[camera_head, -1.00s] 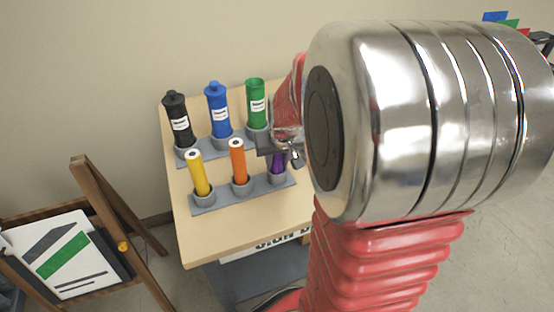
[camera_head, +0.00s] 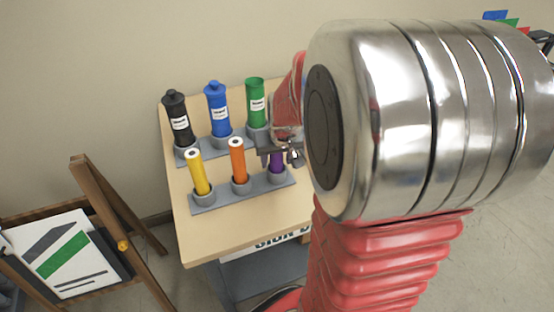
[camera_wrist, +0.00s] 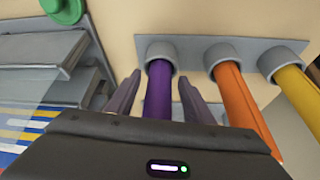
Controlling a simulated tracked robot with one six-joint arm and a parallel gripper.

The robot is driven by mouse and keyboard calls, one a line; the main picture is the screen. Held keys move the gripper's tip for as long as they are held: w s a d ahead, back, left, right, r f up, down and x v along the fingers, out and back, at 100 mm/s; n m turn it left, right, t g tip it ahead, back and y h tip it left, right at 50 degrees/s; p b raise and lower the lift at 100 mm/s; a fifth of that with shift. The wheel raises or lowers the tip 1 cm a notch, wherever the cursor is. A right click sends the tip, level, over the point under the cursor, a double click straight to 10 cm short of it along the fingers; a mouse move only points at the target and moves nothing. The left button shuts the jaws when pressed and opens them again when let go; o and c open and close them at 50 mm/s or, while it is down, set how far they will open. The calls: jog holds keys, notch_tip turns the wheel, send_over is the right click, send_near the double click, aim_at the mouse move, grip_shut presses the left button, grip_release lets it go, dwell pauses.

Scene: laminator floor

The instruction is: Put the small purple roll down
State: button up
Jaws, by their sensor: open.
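The small purple roll (camera_head: 276,161) stands in the right-hand cup of the front grey holder (camera_head: 206,207) on the table. In the wrist view the purple roll (camera_wrist: 158,92) has its end inside a round grey cup (camera_wrist: 161,53). My gripper (camera_wrist: 158,82) is open, with one finger on each side of the roll and a visible gap at both sides. In the head view my gripper (camera_head: 279,153) is at the roll's upper part, and my arm hides some of it.
An orange roll (camera_head: 238,160) and a yellow roll (camera_head: 199,174) stand beside it in the same holder. Black (camera_head: 178,119), blue (camera_head: 217,109) and green (camera_head: 256,102) rolls stand in the back row. A wooden easel (camera_head: 112,203) is at the left.

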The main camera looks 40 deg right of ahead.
jog(key=v, duration=1.2)
jog(key=shift+a, duration=0.1)
dwell(0.4)
jog(key=s+a+n, duration=0.1)
jog(key=s+a, duration=0.2)
jog(key=a, duration=0.3)
jog(key=s+a+r+n+t+y, duration=0.1)
jog(key=s+a+n, duration=0.1)
jog(key=a, duration=0.5)
jog(key=s+a+n, duration=0.1)
jog(key=s+a, duration=0.4)
jog(key=a, duration=0.1)
jog(key=shift+a+r+n+y, duration=0.25)
jog(key=shift+r+n+y, duration=0.05)
jog(key=shift+n+y, duration=0.1)
jog(key=shift+o, duration=0.4)
